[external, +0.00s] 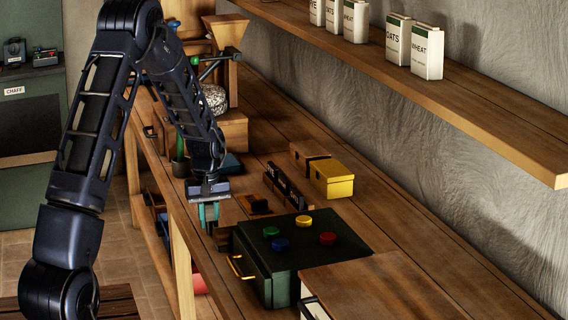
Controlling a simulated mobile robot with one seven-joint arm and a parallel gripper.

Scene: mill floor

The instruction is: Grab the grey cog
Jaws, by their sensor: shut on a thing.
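My gripper (209,214) is in the external view, pointing down over the front part of the wooden workbench (365,215). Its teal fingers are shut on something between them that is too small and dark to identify. I cannot make out a grey cog anywhere in this view; the gripper or the things around it may hide it. Brown wooden pieces (228,238) are close beside the fingers, just left of the dark green box.
The dark green box (300,245) has several coloured round knobs on top and a yellow handle. A yellow box (332,179) stands behind it. A dark rack (287,188) and wooden mill frame (228,75) are on the bench. A shelf (460,100) with white canisters overhangs it.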

